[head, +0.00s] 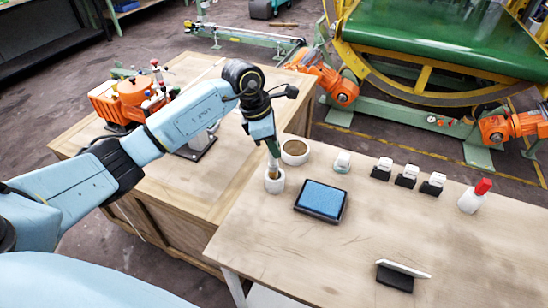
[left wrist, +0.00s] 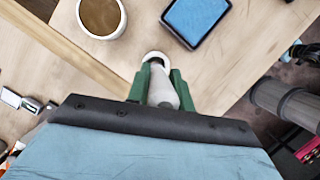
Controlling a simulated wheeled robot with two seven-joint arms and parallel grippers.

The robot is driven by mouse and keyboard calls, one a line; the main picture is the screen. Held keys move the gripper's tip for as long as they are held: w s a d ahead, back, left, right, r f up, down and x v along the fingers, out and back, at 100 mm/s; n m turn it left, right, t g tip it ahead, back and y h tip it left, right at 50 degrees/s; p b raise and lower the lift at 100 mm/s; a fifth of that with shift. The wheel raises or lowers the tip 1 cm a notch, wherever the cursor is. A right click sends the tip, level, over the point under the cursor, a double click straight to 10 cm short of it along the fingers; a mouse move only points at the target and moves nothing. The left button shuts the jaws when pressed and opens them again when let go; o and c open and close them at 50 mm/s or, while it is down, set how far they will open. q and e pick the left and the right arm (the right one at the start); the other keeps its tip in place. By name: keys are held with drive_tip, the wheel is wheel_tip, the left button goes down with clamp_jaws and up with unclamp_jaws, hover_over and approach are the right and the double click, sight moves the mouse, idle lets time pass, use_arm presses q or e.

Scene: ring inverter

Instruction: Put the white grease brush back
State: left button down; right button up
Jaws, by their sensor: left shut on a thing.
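My left gripper (head: 272,150) points down, just above a small white cup (head: 274,184) near the left edge of the front table. In the left wrist view its green fingers (left wrist: 160,92) are shut on the white grease brush (left wrist: 162,88), whose pale handle shows between them. The brush points down at the cup, whose white rim (left wrist: 155,55) shows just beyond it. In the head view a brownish lower end shows at the cup's mouth; how deep it sits is hard to tell. My right gripper is not in view.
A white bowl of brown stuff (head: 295,151) stands close behind the cup. A blue pad in a dark tray (head: 321,201) lies to its right. Several black-and-white items (head: 406,176), a red-capped bottle (head: 472,198) and a black holder (head: 395,277) stand farther right. The table's front middle is clear.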

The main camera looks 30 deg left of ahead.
sight(277, 163)
use_arm(q)
drive_tip(key=shift+f, duration=1.9)
drive_tip(key=c, duration=1.7)
unclamp_jaws()
drive_tip(key=shift+f, duration=0.15)
drive_tip(key=o, duration=0.5)
drive_tip(key=shift+c, duration=0.2)
drive_tip(key=shift+r, duration=0.2)
drive_tip(key=v, duration=1.2)
